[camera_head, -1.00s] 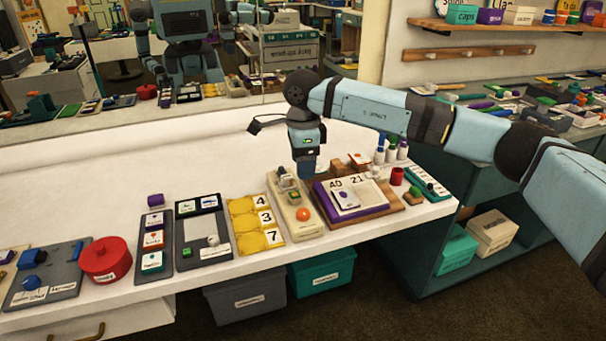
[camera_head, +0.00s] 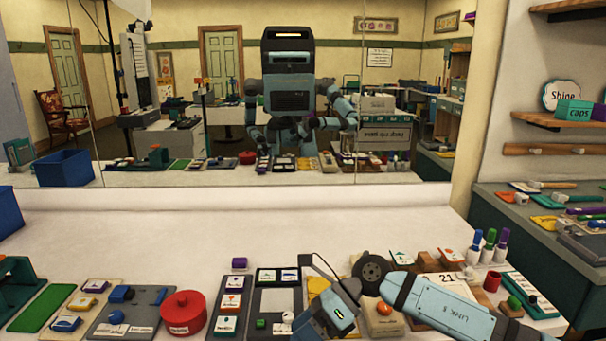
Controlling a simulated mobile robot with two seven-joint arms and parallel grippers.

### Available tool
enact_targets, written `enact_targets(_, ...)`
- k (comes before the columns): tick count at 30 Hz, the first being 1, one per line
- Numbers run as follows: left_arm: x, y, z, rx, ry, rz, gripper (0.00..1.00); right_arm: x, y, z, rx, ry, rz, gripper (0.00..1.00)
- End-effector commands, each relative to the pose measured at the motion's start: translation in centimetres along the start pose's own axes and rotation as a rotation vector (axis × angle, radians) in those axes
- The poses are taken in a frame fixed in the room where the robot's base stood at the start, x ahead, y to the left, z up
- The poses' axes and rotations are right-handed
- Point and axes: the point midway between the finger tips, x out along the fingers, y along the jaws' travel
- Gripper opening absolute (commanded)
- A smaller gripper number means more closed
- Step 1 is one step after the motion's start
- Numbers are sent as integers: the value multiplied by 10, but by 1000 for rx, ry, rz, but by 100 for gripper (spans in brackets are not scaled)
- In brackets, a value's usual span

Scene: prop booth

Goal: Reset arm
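My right arm comes in from the right, low over the counter (camera_head: 215,240). Its wrist and gripper body (camera_head: 328,318) hang over the front edge of the items, partly covering a grey framed tray (camera_head: 277,276) and yellow number tiles. The fingertips are cut off by the bottom of the picture, so I cannot tell whether the gripper is open or holds anything. My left gripper is not directly in view. A mirror (camera_head: 230,160) behind the counter shows my reflection (camera_head: 290,90), too small to read the gripper states.
Bottles with coloured caps (camera_head: 489,243) and a red cup (camera_head: 491,281) stand at the right. The counter's back strip is clear.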

Motion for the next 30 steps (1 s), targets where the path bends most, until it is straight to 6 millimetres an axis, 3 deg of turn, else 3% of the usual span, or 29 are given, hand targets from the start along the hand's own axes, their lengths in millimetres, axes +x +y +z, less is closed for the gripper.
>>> enact_targets(1,0,0,0,0,0,0,43,19,16,2,60,-120,76,61)
enact_targets(3,0,0,0,0,0,0,43,34,35,10,157,-285,166,61)
enact_targets(6,0,0,0,0,0,0,43,42,55,20,321,-516,285,61)
enact_targets(10,0,0,0,0,0,-1,43,37,67,22,572,-802,427,61)
enact_targets(14,0,-1,0,0,0,-1,43,22,64,8,860,-1069,550,61)
enact_targets(17,0,-1,0,0,0,-2,43,10,56,-16,1102,-1258,632,61)
enact_targets(20,0,-1,0,0,0,-2,43,1,44,-53,1359,-1435,699,61)
enact_targets(25,0,-1,0,0,0,-2,43,-2,32,-138,1815,-1695,783,61)
enact_targets(30,0,-1,0,0,0,-1,43,7,39,-216,2190,-1863,819,61)
